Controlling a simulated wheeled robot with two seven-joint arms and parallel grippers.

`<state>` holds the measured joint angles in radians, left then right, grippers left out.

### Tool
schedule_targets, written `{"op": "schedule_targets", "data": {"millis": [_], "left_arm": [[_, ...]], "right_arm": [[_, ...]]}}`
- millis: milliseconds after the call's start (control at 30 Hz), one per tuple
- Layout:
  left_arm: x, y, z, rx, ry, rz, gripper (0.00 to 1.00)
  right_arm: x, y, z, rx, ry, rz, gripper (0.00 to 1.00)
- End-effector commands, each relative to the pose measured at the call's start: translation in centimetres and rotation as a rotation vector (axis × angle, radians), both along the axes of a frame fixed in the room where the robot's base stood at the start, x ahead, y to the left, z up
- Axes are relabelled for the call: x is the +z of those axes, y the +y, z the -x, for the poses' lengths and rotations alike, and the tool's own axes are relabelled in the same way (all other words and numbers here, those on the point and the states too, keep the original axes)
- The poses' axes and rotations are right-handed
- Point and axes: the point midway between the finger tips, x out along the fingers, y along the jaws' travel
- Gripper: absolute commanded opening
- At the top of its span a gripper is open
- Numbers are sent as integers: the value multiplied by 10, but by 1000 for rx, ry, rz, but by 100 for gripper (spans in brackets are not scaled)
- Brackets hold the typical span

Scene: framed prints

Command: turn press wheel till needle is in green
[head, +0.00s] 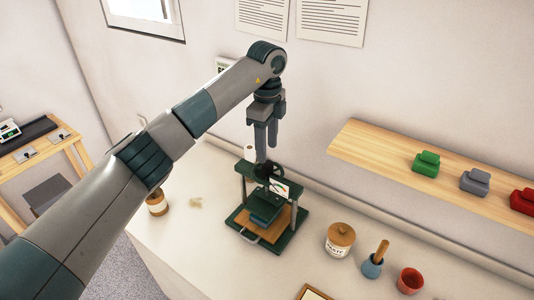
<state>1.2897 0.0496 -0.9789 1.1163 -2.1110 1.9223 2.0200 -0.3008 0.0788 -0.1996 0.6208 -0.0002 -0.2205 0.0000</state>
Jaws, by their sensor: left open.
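A dark green press (266,208) stands on the white counter. It has a wooden board at its base and a metal handle at the front. Its dark wheel (268,169) is on top, partly hidden by my left gripper. A white gauge (280,186) with a coloured scale sits on the press front below the wheel; the needle is too small to read. My left gripper (266,150) points down just above the wheel and is open, its fingers close to the wheel's top. I cannot tell whether they touch it. My right gripper is not in view.
A wooden shelf (390,155) at right holds coloured blocks. The counter left of the press is mostly clear.

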Motion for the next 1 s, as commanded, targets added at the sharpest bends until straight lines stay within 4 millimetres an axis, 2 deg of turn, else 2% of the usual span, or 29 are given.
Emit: {"op": "schedule_targets", "data": {"millis": [33,100,400,767,833,933,967,1000], "left_arm": [[-6,0,1,0,4,0,46],[-18,0,1,0,4,-1,46],[-50,0,0,0,1,0,46],[-54,0,-1,0,-1,0,46],[-54,0,-1,0,-1,0,34],[-54,0,-1,0,-1,0,10],[-54,0,-1,0,-1,0,5],[-54,0,-1,0,-1,0,5]], "right_arm": [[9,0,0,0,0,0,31],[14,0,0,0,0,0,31],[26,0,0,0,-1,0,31],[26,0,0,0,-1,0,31],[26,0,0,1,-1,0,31],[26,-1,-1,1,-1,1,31],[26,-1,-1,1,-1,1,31],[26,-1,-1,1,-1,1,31]]}}
